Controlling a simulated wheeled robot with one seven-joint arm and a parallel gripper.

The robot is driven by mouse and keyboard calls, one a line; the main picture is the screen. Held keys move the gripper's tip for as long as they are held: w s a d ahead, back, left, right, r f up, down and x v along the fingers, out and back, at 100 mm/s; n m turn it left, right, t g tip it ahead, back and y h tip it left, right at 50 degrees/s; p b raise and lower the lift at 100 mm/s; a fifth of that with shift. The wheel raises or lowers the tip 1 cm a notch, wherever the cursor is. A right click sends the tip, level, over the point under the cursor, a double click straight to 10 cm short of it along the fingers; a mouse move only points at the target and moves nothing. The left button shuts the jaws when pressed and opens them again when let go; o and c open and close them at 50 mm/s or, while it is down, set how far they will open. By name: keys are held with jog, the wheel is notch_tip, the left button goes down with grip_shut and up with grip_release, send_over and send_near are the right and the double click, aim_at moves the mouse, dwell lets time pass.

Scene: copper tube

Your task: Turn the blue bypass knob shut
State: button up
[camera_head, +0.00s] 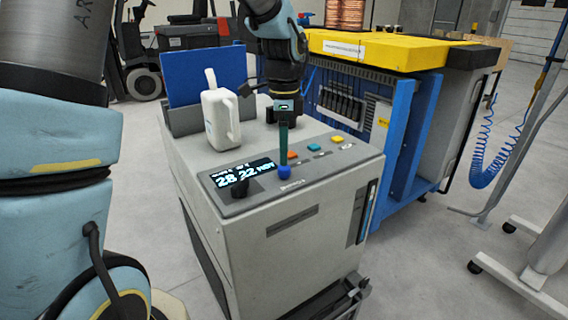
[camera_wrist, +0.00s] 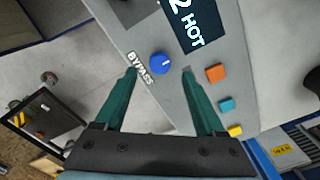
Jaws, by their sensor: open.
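The blue bypass knob (camera_head: 284,172) sits on the front edge of the sloped control panel of a grey machine. In the wrist view the blue knob (camera_wrist: 159,63) is round with a short light mark, beside the word BYPASS. My gripper (camera_head: 283,157) points down just above the knob. In the wrist view its green fingers are apart, and the knob shows between and slightly beyond the fingertips. I cannot tell whether either finger touches it.
Orange (camera_head: 292,155), teal (camera_head: 314,147) and yellow (camera_head: 337,139) buttons lie to the right. A white jug (camera_head: 220,118) stands behind, by a blue panel (camera_head: 204,75).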

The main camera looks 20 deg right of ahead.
notch_tip(320, 180, up, 6)
jog(key=shift+f+b, duration=0.1)
jog(key=shift+b, duration=0.2)
dwell(0.3)
jog(key=a+f+n, duration=0.1)
jog(key=a+n, duration=0.2)
jog(key=a, duration=0.2)
jog(key=w+a+f+n, duration=0.1)
jog(key=a+f+n, duration=0.1)
jog(key=a+n, duration=0.2)
jog(key=a+f+n, duration=0.2)
jog(key=a+n, duration=0.1)
jog(key=a, duration=0.5)
jog(key=shift+w+n+t, duration=0.35)
jog(key=shift+n+t, duration=0.05)
jog(key=s+a+f+n, duration=0.2)
jog(key=a+n, duration=0.3)
jog(key=a, duration=0.1)
jog(key=s+a+f+n, duration=0.2)
jog(key=s+a+n, duration=0.1)
jog(key=a+n, duration=0.3)
jog(key=shift+s+a+t, duration=0.3)
jog(key=shift+a+t, duration=0.1)
jog(key=shift+a, duration=0.25)
